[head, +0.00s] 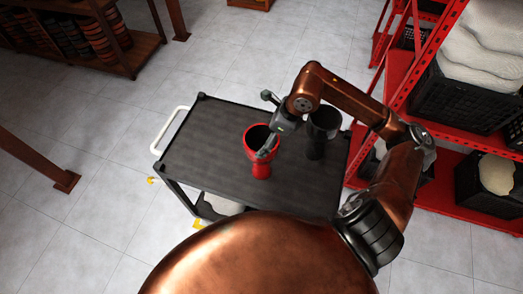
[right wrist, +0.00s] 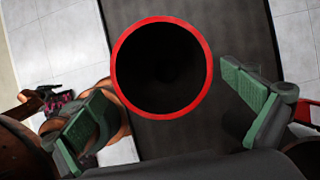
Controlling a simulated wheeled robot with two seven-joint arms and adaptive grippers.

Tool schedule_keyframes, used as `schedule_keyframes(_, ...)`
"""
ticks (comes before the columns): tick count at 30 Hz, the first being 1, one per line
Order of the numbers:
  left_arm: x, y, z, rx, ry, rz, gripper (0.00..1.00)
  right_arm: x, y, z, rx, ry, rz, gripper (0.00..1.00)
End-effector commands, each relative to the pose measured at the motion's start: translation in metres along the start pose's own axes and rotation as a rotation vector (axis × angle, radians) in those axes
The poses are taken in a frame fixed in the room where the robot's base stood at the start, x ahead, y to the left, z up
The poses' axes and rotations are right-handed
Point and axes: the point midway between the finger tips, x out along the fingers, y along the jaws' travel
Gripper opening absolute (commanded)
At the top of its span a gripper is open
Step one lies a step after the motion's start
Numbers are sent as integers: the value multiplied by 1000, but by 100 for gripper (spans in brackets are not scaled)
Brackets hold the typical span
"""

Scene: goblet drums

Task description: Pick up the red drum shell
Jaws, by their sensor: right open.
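The red drum shell (head: 261,170) stands upright on the black cart top (head: 200,140) in the head view. Its wide mouth faces up and its inside is dark. In the right wrist view I look down into the shell, and its red rim (right wrist: 161,18) shows as a full ring. My right gripper (head: 268,125) is open at the shell's mouth, with one finger across the rim in the head view. In the right wrist view its green-padded fingers stand apart on either side of the ring, with gaps. My left gripper is not in view.
A black drum shell (head: 316,148) stands right of the red one, partly behind my right arm. A red shelf rack (head: 398,85) with black crates stands close to the cart on the right. The cart's left part is clear. A white handle (head: 170,130) is at its left end.

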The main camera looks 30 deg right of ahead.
Motion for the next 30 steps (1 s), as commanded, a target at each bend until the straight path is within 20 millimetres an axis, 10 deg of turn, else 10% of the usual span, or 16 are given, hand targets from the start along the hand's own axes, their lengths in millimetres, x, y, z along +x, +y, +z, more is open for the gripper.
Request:
schedule_keyframes(16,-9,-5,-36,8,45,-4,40,41,1,1,-3,-2,4,100)
schedule_keyframes(30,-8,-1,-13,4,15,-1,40,41,0,1,-2,-2,3,68)
